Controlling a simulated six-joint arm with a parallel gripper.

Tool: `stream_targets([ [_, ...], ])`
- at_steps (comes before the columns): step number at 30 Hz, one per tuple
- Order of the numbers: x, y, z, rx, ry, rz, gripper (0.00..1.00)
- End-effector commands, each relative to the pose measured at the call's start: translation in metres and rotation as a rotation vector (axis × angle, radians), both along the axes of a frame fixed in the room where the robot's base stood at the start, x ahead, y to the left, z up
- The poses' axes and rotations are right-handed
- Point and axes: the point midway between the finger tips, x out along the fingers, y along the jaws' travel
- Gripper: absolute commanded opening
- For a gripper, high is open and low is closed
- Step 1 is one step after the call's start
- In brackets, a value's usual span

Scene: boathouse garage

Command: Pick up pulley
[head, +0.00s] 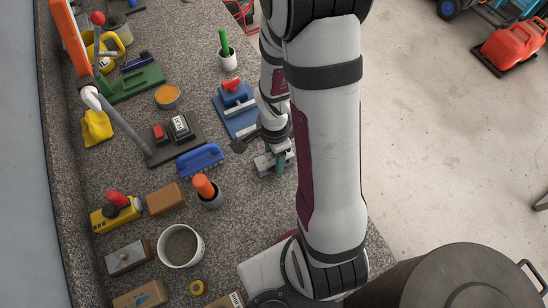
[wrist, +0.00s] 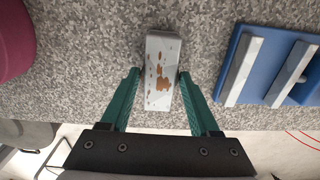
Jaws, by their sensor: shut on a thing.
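A grey rectangular block with rust-brown patches (wrist: 162,75) stands between my gripper's green fingers in the wrist view. I take it to be the pulley, though no wheel shows on it. In the head view the grey block (head: 263,164) shows in part beside my gripper (head: 276,164), at the right side of the speckled worktop. My arm hides some of the area there. I cannot tell whether the block touches the worktop.
The speckled worktop (head: 235,235) has a blue piece with grey bars (wrist: 243,68) close to the right in the wrist view. The worktop's edge is close.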

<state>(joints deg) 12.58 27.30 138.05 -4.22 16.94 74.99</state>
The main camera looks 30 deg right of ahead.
Motion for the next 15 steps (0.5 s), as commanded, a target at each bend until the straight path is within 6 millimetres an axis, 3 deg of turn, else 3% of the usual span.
stream_targets([
  [1,0.0000,0.0000,0.0001,0.000,0.000,0.000,0.33],
  [6,0.0001,0.0000,0.0002,0.000,0.000,0.000,0.02],
  [15,0.0003,0.0000,0.0004,0.000,-0.001,0.000,0.00],
])
